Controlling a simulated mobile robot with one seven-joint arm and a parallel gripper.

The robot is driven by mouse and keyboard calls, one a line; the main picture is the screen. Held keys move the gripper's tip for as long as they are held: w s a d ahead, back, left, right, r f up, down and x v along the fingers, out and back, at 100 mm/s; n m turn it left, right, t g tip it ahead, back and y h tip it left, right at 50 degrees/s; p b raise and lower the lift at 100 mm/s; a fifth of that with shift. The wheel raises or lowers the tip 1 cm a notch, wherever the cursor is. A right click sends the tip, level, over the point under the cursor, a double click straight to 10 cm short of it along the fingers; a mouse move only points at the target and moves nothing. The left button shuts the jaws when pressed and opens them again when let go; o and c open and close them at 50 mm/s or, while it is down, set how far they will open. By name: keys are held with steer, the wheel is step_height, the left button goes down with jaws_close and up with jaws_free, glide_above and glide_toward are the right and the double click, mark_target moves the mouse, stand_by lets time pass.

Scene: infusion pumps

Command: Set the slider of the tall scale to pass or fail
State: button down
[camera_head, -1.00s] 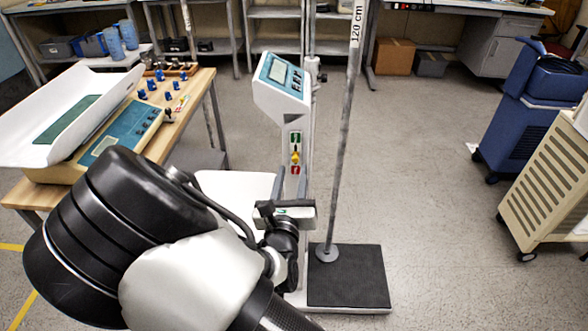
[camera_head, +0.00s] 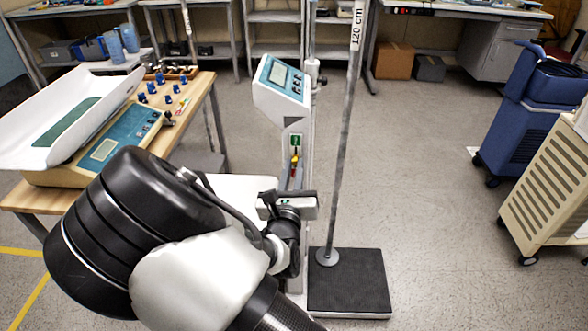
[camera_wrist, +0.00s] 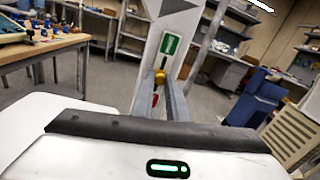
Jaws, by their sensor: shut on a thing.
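The tall scale (camera_head: 296,118) stands upright with a tilted display head. Its slider (camera_head: 294,159) is a small yellow knob on the front of the column, between a green label (camera_head: 295,141) above and a red mark below. In the wrist view the slider (camera_wrist: 160,77) sits just under the green label (camera_wrist: 171,45), with red showing beneath. My gripper (camera_wrist: 159,83) has its fingertips at the knob, one on either side, and is shut on it. In the head view my gripper (camera_head: 292,171) reaches the column from the front and partly hides the red mark.
A wooden table (camera_head: 205,95) with a baby scale (camera_head: 100,150) stands to the left. A height rod (camera_head: 345,130) and black platform (camera_head: 350,280) are right of the column. A blue cart (camera_head: 540,110) and beige cart (camera_head: 545,180) stand far right. The floor between is clear.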

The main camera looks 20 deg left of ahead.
step_height(320, 180, up, 4)
steer(key=p, duration=0.4)
steer(key=c, duration=1.7)
jaws_free()
steer(key=shift+s, duration=0.15)
steer(key=s+d, duration=0.1)
steer(key=s, duration=0.4)
steer(key=s+d+p, duration=0.1)
steer(key=s, duration=0.5)
steer(key=s+d+p, duration=0.1)
steer(key=s, duration=0.5)
